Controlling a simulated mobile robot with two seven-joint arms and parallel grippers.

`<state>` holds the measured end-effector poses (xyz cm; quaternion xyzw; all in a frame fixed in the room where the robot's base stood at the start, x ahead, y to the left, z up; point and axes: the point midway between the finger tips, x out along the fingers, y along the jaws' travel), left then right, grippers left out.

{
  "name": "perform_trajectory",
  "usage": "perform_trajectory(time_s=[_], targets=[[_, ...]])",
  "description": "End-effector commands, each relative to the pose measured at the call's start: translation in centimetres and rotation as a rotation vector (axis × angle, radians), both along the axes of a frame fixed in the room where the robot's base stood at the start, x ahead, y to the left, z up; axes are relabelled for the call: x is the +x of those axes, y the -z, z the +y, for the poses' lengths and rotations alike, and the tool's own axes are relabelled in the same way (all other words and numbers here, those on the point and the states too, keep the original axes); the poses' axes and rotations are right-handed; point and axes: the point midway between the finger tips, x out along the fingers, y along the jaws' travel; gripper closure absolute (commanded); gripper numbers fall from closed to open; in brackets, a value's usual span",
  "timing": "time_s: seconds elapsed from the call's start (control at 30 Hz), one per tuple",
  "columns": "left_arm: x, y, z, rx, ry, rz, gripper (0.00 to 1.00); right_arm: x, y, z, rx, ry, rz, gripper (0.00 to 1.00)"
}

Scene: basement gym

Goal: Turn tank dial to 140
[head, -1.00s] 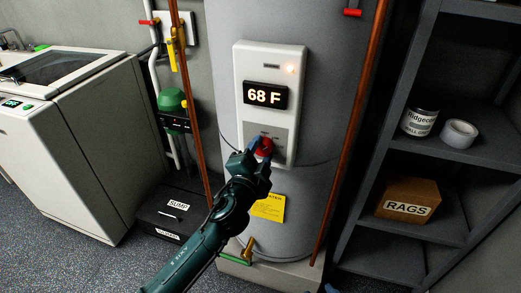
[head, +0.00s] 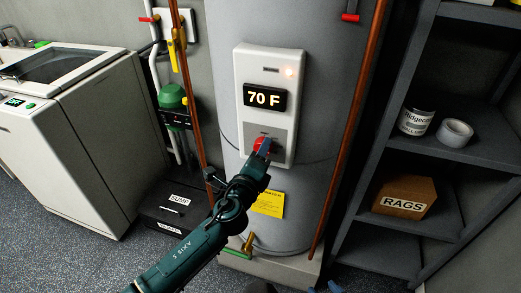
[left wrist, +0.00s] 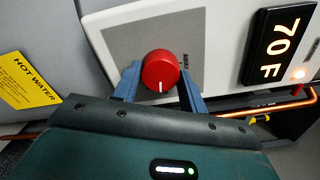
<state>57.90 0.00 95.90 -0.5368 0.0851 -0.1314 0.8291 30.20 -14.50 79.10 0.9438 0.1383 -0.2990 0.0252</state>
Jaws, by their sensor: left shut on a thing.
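The grey tank (head: 225,120) carries a white control panel (head: 288,62) whose display (head: 265,98) reads 70 F. Below it is the red dial (head: 257,143), partly covered by my gripper. In the left wrist view the round red dial (left wrist: 160,68) has a white mark pointing down in the picture. My left gripper (head: 263,150) is shut on the dial, one blue finger on each side (left wrist: 160,92). The display (left wrist: 283,47) also shows there, turned sideways. Only small blue tips of my right gripper (head: 326,288) show at the bottom edge, away from the tank.
Copper pipes (head: 345,130) run up both sides of the tank. A dark shelf (head: 470,160) at right holds a can, a tape roll and a RAGS box (head: 404,197). A SUMP box (head: 155,205) and white washer (head: 75,150) stand left. A yellow label (head: 268,203) is below the panel.

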Motion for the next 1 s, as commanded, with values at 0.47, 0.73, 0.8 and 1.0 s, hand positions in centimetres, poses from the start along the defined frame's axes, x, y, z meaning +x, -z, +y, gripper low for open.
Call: perform_trajectory(time_s=[0.47,0.73,0.8,1.0], targets=[[0.0,-0.1,0.1,0.432,-0.001,-0.139,0.81,-0.2,-0.6,-0.5,-0.008,0.023,0.029,0.64],[0.0,-0.1,0.1,0.676,-0.001,-0.218,0.81,-0.3,-1.1,-0.7,-0.01,0.034,0.042,0.64],[0.0,-0.1,0.1,0.739,-0.001,-0.238,0.81,-0.5,-1.1,-0.9,-0.013,0.035,0.05,0.64],[0.0,-0.1,0.2,0.918,-0.001,-0.297,0.81,-0.5,-1.3,-1.0,-0.021,0.032,0.057,0.64]])
